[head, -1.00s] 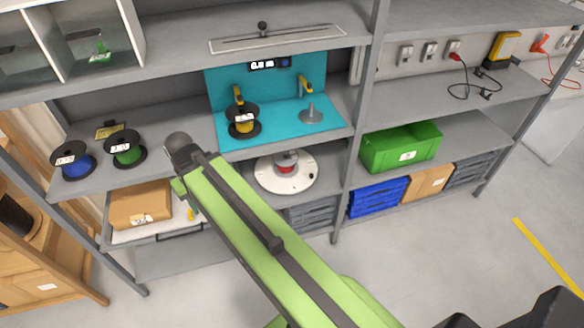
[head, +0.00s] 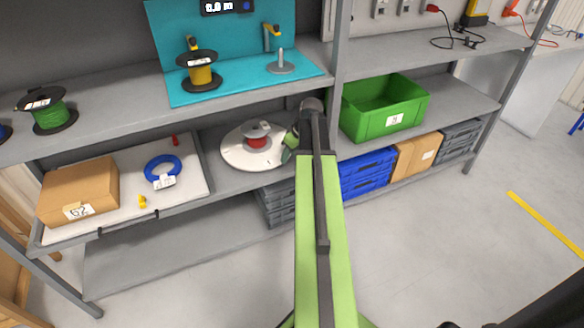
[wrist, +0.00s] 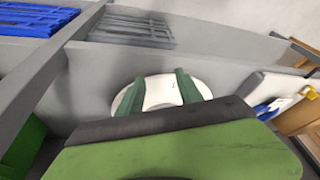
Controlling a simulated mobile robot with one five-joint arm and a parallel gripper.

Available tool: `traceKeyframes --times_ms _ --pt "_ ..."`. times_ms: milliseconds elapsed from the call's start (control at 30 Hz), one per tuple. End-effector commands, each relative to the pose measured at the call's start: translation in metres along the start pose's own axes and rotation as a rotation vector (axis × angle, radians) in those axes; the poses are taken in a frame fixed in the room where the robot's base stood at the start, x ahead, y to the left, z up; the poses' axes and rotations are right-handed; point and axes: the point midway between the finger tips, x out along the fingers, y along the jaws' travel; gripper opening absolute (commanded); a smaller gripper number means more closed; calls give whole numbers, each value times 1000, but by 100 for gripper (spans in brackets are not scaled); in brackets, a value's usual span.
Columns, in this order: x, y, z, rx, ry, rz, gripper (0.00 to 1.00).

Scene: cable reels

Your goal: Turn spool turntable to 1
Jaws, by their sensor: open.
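The spool turntable (head: 236,156) is a round white disc on the middle shelf, left of my arm in the head view. A small reel with a red middle and a pale top (head: 257,137) sits on it. In the wrist view the white disc (wrist: 161,91) shows behind and between my green fingers. My gripper (wrist: 158,84) is open, its two fingers apart over the edge of the disc. In the head view my gripper (head: 289,146) is at the disc's right side, partly hidden by my arm. I cannot tell whether it touches the disc. No number on the disc is readable.
A shelf post (head: 337,60) stands just right of the turntable, with a green bin (head: 385,123) beyond it. A white tray (head: 120,213) with a cardboard box and blue cable coil is left. A yellow reel (head: 199,76) stands on the teal mat above.

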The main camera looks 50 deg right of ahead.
Motion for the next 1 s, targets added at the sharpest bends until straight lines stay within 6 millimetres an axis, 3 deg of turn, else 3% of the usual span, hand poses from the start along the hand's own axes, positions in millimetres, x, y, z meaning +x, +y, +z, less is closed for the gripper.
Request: traceKeyframes --times_ms 33,133,233,367,533,800,1000 --pt "22 32 22 6 19 15 42" --pt "25 66 45 -1 43 34 42" --pt "22 80 54 -6 55 43 42" --pt "19 82 53 -8 57 45 42" --pt "26 82 33 -11 56 44 42" --pt "48 84 -30 -10 55 43 42" --pt "60 83 -62 -8 56 44 42"
